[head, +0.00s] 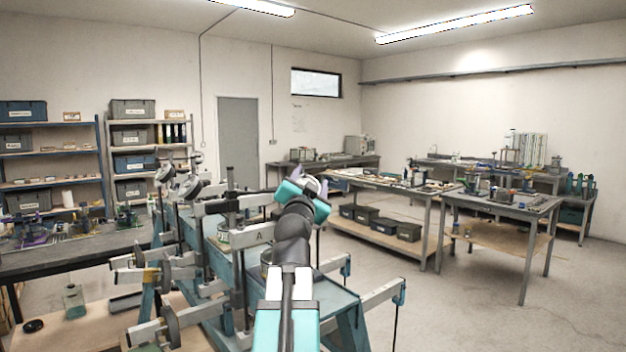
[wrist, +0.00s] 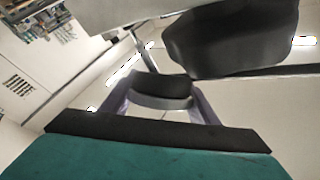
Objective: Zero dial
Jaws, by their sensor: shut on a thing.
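My gripper (head: 312,186) is raised at the right end of a grey lever beam (head: 238,204) on a blue-green frame. In the wrist view its two pale purple fingers (wrist: 160,106) are shut on a dark rounded piece (wrist: 160,88). A large dark rounded body (wrist: 235,38) and a grey bar (wrist: 135,12) are close above it there. Round dark-edged discs (head: 188,187) are at the left end of the upper beams. I cannot tell which part is the dial, and no scale or reading is legible.
More lever beams with discs (head: 170,324) stick out at the lower left. A lower beam (head: 372,296) sticks out to the right. A bottle (head: 74,302) stands at the lower left. Grey benches (head: 505,203) stand at the right, with clear floor (head: 500,325) in front.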

